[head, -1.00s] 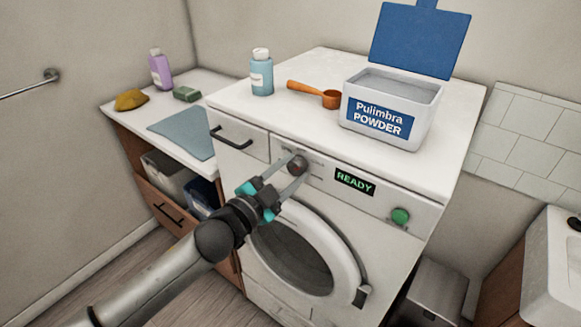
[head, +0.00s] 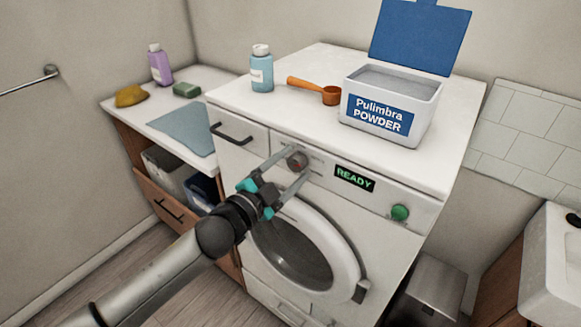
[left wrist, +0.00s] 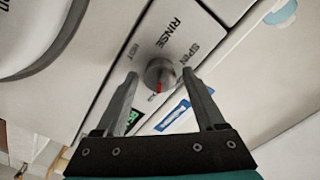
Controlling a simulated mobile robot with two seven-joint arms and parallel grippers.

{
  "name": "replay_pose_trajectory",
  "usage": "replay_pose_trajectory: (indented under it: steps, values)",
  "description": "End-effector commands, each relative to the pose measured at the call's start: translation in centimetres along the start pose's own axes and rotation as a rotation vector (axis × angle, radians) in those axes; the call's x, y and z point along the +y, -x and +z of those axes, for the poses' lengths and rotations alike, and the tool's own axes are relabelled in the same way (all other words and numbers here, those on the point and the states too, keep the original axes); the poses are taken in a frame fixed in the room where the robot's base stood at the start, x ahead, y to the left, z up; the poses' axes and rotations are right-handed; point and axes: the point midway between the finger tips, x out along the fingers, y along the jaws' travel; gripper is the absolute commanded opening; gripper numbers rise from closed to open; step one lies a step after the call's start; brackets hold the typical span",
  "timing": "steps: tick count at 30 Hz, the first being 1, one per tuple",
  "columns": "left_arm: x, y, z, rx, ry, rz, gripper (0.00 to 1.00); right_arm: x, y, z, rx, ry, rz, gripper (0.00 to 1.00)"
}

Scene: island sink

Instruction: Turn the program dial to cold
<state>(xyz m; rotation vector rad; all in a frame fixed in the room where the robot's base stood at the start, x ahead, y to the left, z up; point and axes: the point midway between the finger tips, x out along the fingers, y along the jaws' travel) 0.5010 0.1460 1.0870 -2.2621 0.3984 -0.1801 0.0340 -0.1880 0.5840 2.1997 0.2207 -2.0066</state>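The program dial (head: 297,160) is a round grey knob on the washing machine's front panel. In the left wrist view, the dial (left wrist: 159,73) has a red mark on its lower side. The labels HOT, RINSE and SPIN are readable around it; I cannot read a COLD label. My left gripper (head: 298,163) is open, its fingers pointing at the panel on either side of the dial. In the left wrist view, gaps show between the dial and both fingertips of the left gripper (left wrist: 160,74). My right gripper is not in view.
A green READY display (head: 354,178) and a green button (head: 400,212) are right of the dial. The round door (head: 300,250) is below it. A powder box (head: 395,105), orange scoop (head: 315,90) and blue bottle (head: 261,70) stand on top.

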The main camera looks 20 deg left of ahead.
Motion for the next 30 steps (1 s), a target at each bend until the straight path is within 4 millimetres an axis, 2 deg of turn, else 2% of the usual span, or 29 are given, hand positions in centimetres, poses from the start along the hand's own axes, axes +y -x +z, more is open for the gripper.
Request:
replay_pose_trajectory:
  steps: [9, 14, 30]
  values:
    - [0.0, 0.1, 0.0, 0.000, 0.000, 0.000, 0.78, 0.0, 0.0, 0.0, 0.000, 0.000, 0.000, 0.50]
    - [0.0, 1.0, 0.1, -0.002, 0.001, 0.000, 0.78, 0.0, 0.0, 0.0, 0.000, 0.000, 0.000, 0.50]
    - [0.1, 8.3, 0.1, -0.002, 0.001, 0.003, 0.78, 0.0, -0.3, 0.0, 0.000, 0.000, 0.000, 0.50]
